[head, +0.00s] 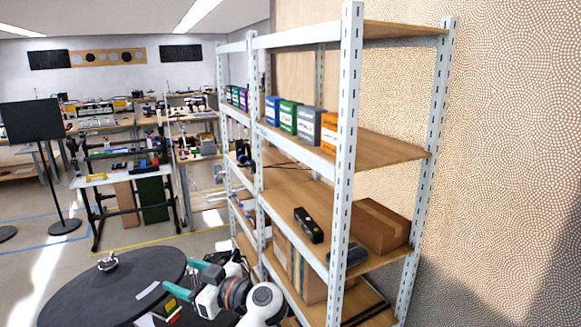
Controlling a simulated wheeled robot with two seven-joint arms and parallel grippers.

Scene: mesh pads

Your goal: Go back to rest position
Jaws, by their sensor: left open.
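My left gripper (180,276) shows at the bottom of the head view, with teal fingers spread apart. It is open, and nothing shows between the fingers. It is over the right part of a round black table (75,292), left of the shelf rack. The white and grey wrist of this arm shows at the bottom edge. My right gripper is not in view.
A tall white metal rack (347,120) with wooden shelves stands close on the right. It holds coloured boxes (288,117), a black item (308,225) and a cardboard box (378,227). A small metallic object (107,262) sits on the round table. Workbenches stand farther back.

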